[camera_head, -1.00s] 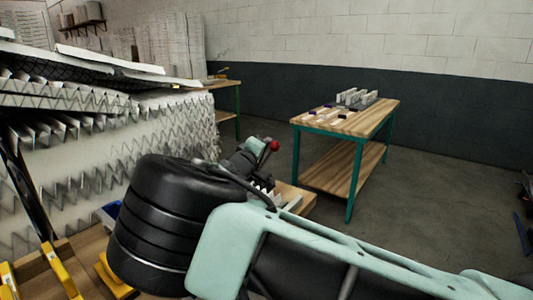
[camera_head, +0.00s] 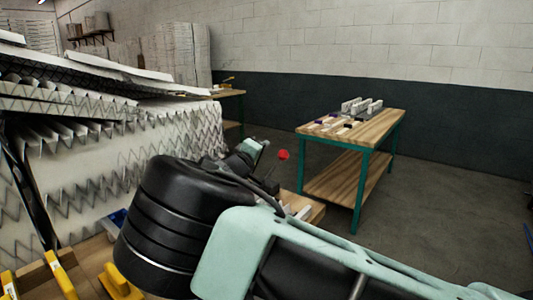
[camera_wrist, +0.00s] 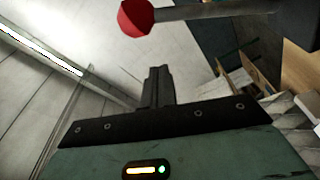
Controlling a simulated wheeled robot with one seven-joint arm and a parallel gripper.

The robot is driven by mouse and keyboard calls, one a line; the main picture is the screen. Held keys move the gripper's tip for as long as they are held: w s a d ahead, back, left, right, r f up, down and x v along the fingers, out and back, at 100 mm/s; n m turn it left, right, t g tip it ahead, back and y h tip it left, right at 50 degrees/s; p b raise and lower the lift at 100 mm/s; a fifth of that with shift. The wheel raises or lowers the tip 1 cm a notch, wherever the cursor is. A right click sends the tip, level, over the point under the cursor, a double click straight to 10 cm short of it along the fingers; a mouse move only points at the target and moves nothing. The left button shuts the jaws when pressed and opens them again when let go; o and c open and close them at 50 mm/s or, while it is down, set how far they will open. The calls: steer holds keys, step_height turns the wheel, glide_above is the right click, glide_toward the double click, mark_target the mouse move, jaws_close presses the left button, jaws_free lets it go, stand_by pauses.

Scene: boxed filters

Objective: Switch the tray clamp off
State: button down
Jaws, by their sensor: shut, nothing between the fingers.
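A red ball knob (camera_head: 283,155) shows in the head view just right of my gripper (camera_head: 256,148). In the wrist view the red knob (camera_wrist: 135,17) is at the top, on the left end of a grey rod (camera_wrist: 215,11). I take this to be the clamp's lever; its base is hidden. My gripper (camera_wrist: 157,87) has its dark fingers together with nothing between them. In the wrist view the fingertips lie below the knob, with a visible gap. My arm hides much of the bench in the head view.
A wooden bench (camera_head: 314,207) lies below my gripper, with white pleated pieces on it. Tall stacks of pleated filters (camera_head: 90,160) stand close on the left. Yellow holders (camera_head: 118,284) are at lower left. A green-legged table (camera_head: 378,127) with small items stands behind, with open floor around it.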

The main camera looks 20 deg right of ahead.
steer(key=b+v, duration=0.1)
steer(key=v, duration=0.8)
steer(key=shift+d+r, duration=0.1)
steer(key=shift+d, duration=0.05)
steer(key=shift+s, duration=0.15)
